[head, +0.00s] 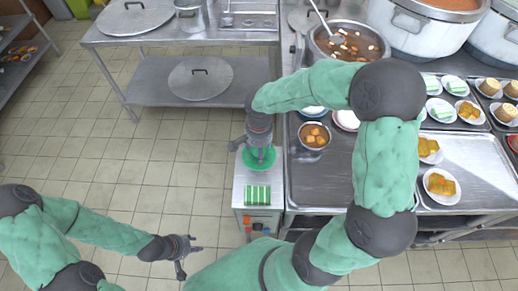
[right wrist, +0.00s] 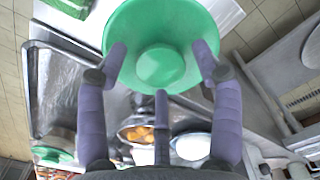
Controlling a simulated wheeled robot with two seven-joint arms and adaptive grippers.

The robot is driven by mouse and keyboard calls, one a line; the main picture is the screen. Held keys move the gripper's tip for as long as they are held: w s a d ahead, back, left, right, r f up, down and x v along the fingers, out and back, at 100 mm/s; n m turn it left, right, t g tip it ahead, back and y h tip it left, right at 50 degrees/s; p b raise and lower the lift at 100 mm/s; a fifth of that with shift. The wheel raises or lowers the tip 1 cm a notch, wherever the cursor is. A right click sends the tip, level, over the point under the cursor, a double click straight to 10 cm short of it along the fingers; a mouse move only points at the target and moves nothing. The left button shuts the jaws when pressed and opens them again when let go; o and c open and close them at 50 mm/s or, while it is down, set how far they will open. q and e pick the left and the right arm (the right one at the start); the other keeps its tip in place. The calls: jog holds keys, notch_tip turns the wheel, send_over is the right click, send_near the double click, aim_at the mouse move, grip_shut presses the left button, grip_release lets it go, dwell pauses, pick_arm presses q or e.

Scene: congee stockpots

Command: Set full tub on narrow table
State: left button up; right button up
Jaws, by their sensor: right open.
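A round green tub (head: 247,163) appears to sit on the pale narrow table (head: 240,190), just behind a green-striped pack. My right gripper (head: 262,156) is over the tub, pointing down, and hides part of it. In the right wrist view the tub (right wrist: 160,25) lies between and beyond my spread fingers (right wrist: 160,62); I cannot tell whether they touch it. I see no food in it, only a plain green round centre. My left gripper (head: 191,262) is open and empty above the tiled floor, left of the narrow table.
The green-striped pack (head: 257,194) takes up the table's front. A steel counter on the right holds a bowl of orange pieces (head: 314,135), several plates and a large pot (head: 345,45). A steel table (head: 150,75) stands at back left. Floor at left is clear.

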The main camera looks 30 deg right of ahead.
notch_tip(320, 180, up, 12)
jog(key=p, duration=0.2)
jog(key=shift+f+p, duration=0.2)
jog(key=shift+p, duration=0.2)
jog(key=shift+a+f, duration=0.1)
